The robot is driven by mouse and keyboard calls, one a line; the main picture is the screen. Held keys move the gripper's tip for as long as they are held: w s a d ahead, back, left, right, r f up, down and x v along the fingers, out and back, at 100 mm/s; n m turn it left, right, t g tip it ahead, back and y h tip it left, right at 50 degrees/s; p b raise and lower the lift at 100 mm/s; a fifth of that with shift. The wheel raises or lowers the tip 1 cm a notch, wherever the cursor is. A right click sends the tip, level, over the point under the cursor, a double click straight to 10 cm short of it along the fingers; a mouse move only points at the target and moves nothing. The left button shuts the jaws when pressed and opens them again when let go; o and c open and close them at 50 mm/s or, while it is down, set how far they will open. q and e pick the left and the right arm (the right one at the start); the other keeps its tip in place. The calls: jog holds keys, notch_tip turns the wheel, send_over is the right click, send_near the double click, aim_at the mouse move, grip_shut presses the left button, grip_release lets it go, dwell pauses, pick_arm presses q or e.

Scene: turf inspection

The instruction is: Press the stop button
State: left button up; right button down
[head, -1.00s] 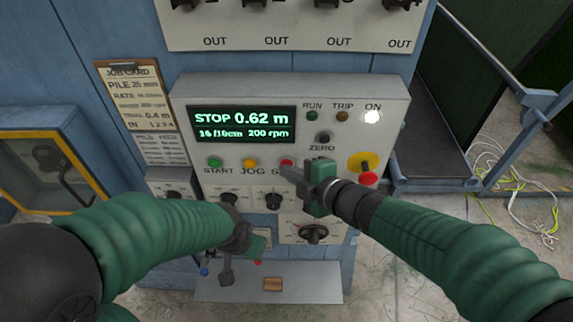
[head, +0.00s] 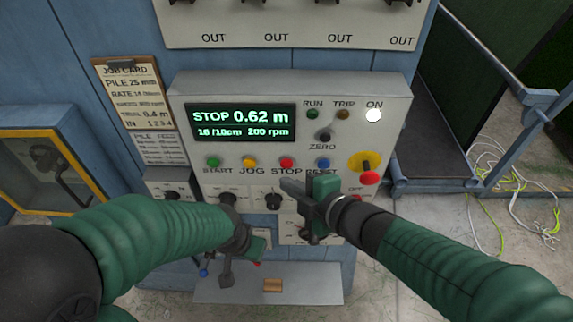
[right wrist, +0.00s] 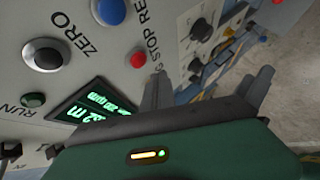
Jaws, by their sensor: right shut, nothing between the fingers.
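The red STOP button (head: 287,163) is in full view on the grey control panel (head: 390,110), between the yellow JOG button (head: 250,162) and the blue RESET button (head: 323,163). It also shows in the right wrist view (right wrist: 138,60), just beyond a finger. My right gripper (head: 290,186) is shut and empty, its tip just below the STOP label and apart from the button. The display (head: 241,122) reads STOP 0.62 m, 16/10cm, 200 rpm. My left gripper (head: 228,268) hangs low before the panel; its jaw state is unclear.
The green START button (head: 213,162) is at the row's left. A red mushroom knob (head: 369,178) on yellow is at the right. The ON lamp (head: 373,115) glows white; RUN and TRIP look dark. Rotary knobs (head: 273,201) sit below. A black ZERO button (head: 324,135) is above RESET.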

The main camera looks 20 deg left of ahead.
jog(key=s, duration=0.1)
jog(key=s+d, duration=0.1)
jog(key=s, duration=0.1)
jog(key=shift+w+a, duration=0.1)
dwell(0.3)
jog(key=w+d+f+m+h+b, duration=0.3)
jog(key=d+f+m+h+b, duration=0.7)
jog(key=d+f+m, duration=0.85)
jog(key=s+d+f+m+g+b, duration=0.4)
jog(key=s+d+f+m, duration=0.3)
jog(key=s+d+f, duration=0.3)
notch_tip(320, 180, down, 4)
jog(key=d+b, duration=0.1)
jog(key=d, duration=0.1)
jog(key=shift+s+d+f+g+h+b, duration=0.25)
jog(key=shift+s+d+g+h+b, duration=0.05)
jog(key=shift+s+d+h+b, duration=0.1)
